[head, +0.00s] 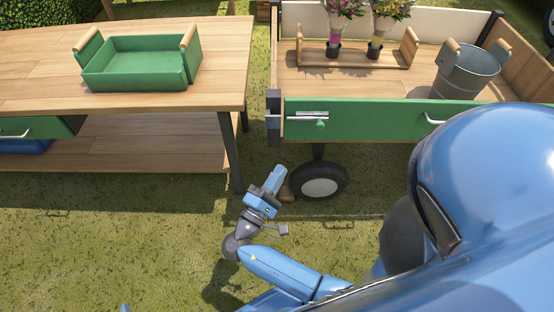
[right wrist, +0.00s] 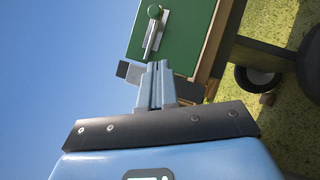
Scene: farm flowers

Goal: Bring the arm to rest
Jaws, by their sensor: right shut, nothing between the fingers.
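My right gripper (head: 275,179) is shut and empty in the head view. It hangs over the grass, between the table and the cart's wheel. In the right wrist view its blue-grey fingers (right wrist: 157,84) lie together with nothing between them. They point toward the green cart side, and I cannot tell the exact gap. My left gripper does not show; only a small blue tip is at the bottom left edge of the head view.
A wooden table (head: 215,60) holds a green tray (head: 135,75). The cart (head: 390,120) carries flowers in a wooden carrier (head: 350,60) and a metal bucket (head: 468,73). Its wheel (head: 319,185) is right of my gripper. Grass (head: 100,230) is clear at left.

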